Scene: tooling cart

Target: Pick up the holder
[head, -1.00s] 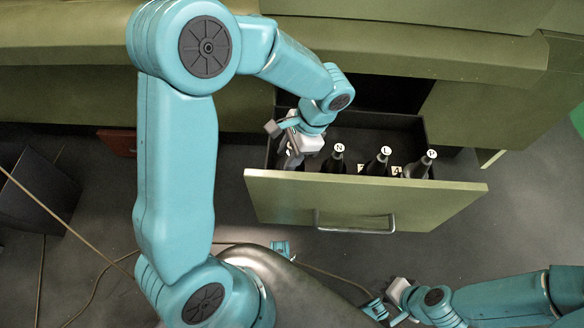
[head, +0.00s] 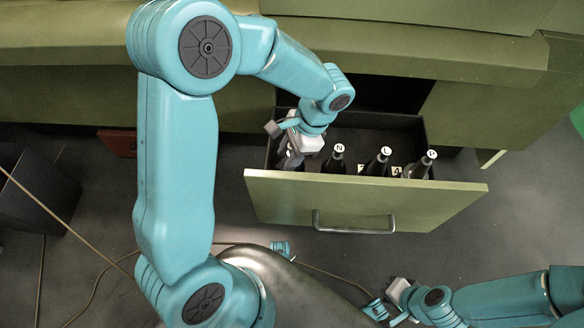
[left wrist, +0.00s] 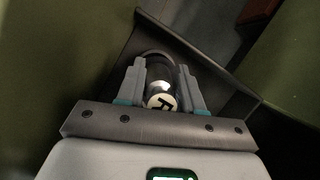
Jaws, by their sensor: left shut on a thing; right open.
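The holder (left wrist: 158,75) between my left fingers is dark, with a shiny metal band and a round white lettered cap (left wrist: 160,103). My left gripper (left wrist: 160,80) is shut on it, one finger on each side, inside the open drawer. My right gripper (head: 384,306) is open and empty, low at the right, away from the drawer.
The green drawer front (head: 275,205) with its metal handle (head: 353,230) stands out from the green cart (head: 470,110). Drawer walls are close around my left gripper. A dark box (head: 35,190) stands on the floor at the left. Thin cables cross the floor.

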